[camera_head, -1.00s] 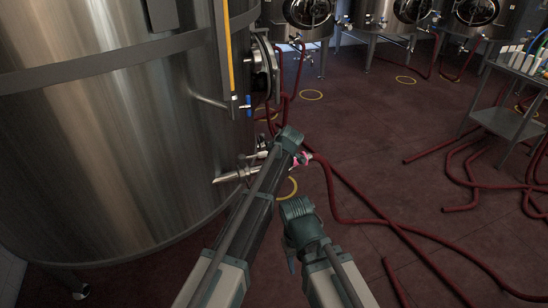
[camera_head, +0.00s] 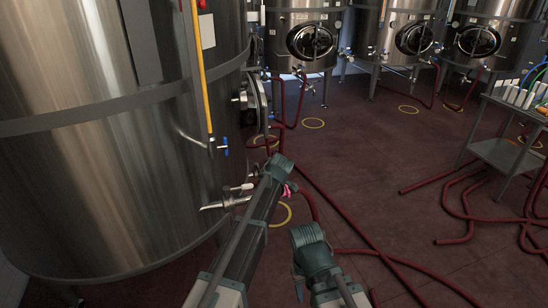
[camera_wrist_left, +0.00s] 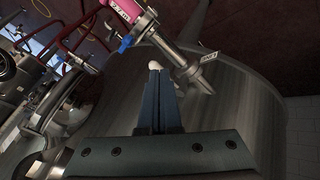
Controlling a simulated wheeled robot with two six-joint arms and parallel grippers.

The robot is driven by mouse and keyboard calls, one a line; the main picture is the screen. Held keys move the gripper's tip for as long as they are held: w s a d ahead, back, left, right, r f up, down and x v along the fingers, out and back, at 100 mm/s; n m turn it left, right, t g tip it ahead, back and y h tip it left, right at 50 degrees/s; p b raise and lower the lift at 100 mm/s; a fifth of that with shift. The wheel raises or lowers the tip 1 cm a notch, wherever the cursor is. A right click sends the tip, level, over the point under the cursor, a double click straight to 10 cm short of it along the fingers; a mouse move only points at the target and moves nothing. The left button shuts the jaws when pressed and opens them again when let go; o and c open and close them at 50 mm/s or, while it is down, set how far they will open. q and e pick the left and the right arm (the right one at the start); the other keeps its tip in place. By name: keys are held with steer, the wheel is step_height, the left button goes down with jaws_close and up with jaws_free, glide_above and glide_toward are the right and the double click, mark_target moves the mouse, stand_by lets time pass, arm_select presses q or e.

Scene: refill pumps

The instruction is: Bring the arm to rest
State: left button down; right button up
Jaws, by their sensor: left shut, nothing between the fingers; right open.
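My left arm reaches forward in the head view, with its wrist (camera_head: 280,166) beside the big steel tank (camera_head: 90,170). Its fingers are hidden there. In the left wrist view my left gripper (camera_wrist_left: 160,74) is shut and empty, its blue fingers pointing towards the tank's pipe fittings. I cannot tell whether the fingertips touch any fitting. My right gripper (camera_head: 298,291) is open at the bottom of the head view, over the floor, and partly hidden by its own wrist.
A blue-handled valve (camera_head: 222,148) and a pipe outlet (camera_head: 226,203) stick out from the tank close to my left arm. Red hoses (camera_head: 345,218) lie over the floor. A steel cart (camera_head: 505,153) with bottles stands at right. Open floor (camera_head: 390,180) lies between.

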arm_select(q)
steer(key=s+a+f+m+g+h, duration=0.3)
steer(key=s+m, duration=0.4)
steer(key=s, duration=1)
steer(key=s+a+f+m+g, duration=0.1)
steer(key=s+a+m+g, duration=0.45)
steer(key=s, duration=1.05)
steer(key=s+d+m+t, duration=0.1)
steer(key=s+d+m, duration=0.4)
steer(key=d, duration=0.7)
steer(key=shift+s+f+m+t+y, duration=0.2)
steer(key=shift+s+m+t+y, duration=0.15)
steer(key=shift+m+y, duration=0.1)
steer(key=shift+d, duration=0.25)
